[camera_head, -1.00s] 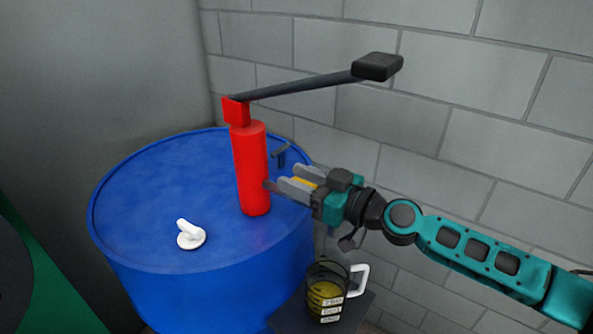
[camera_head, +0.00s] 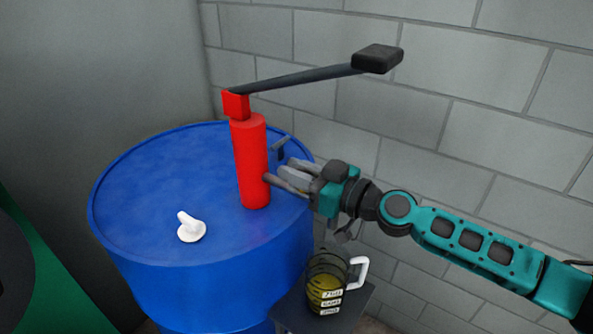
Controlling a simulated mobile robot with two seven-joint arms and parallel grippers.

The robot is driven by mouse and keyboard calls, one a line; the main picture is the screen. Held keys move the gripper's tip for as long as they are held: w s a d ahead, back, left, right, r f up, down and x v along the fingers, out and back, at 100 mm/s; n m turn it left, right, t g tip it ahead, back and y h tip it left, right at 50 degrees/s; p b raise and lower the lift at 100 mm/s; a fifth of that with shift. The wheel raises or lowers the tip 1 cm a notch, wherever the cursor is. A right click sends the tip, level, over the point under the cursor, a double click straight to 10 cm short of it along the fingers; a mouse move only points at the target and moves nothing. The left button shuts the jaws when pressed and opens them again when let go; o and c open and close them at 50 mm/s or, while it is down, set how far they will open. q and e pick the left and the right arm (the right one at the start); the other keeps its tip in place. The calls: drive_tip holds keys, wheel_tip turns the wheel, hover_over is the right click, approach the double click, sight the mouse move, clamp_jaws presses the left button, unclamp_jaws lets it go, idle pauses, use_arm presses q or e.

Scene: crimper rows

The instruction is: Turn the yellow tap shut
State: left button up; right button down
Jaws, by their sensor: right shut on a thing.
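A red pump (camera_head: 250,160) stands upright on the blue drum (camera_head: 140,200), with a short grey pipe (camera_head: 281,186) coming out low on its right side. My right gripper (camera_head: 292,174) is at this pipe, right of the pump, its grey fingers closed on the yellow tap. The fingers hide the tap, and no yellow of it shows clearly. My left gripper is not in view.
A clear jug (camera_head: 326,278) with yellowish liquid and a white handle stands on a dark stand (camera_head: 293,310) below my right gripper. The pump's long black lever (camera_head: 300,78) reaches right above it. A white cap (camera_head: 190,228) sits on the drum. A block wall is behind.

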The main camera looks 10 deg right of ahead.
drive_tip(key=shift+r+m+t+h+p, duration=0.15)
drive_tip(key=shift+m+t+h+p, duration=0.2)
drive_tip(key=shift+p, duration=0.3)
drive_tip(key=m+t+h+p, duration=0.1)
drive_tip(key=h+p, duration=0.1)
drive_tip(key=p, duration=0.1)
drive_tip(key=shift+r+m+t, duration=0.1)
drive_tip(key=shift+m+t, duration=0.15)
drive_tip(key=shift+w+d+m+t+h+p, duration=0.15)
drive_tip(key=shift+m+t+h+p, duration=0.55)
drive_tip(key=shift+h, duration=0.45)
drive_tip(key=m+h, duration=0.1)
drive_tip(key=h, duration=0.1)
drive_tip(key=m+t+h, duration=0.1)
drive_tip(key=m+h, duration=0.1)
drive_tip(key=shift+d+f, duration=0.2)
drive_tip(key=shift+f, duration=0.15)
drive_tip(key=shift+d+m+g+h, duration=0.25)
drive_tip(key=shift+m+g+h, duration=0.25)
drive_tip(key=shift+m+h, duration=1.55)
drive_tip(key=shift+d+m+g+h, duration=0.4)
drive_tip(key=shift+m+h, duration=0.8)
drive_tip(key=shift+h, duration=1.6)
drive_tip(key=shift+d+m+g+h, duration=0.15)
drive_tip(key=shift+m+g+h, duration=0.45)
drive_tip(key=shift+m+h, duration=1.45)
drive_tip(key=shift+h, duration=0.7)
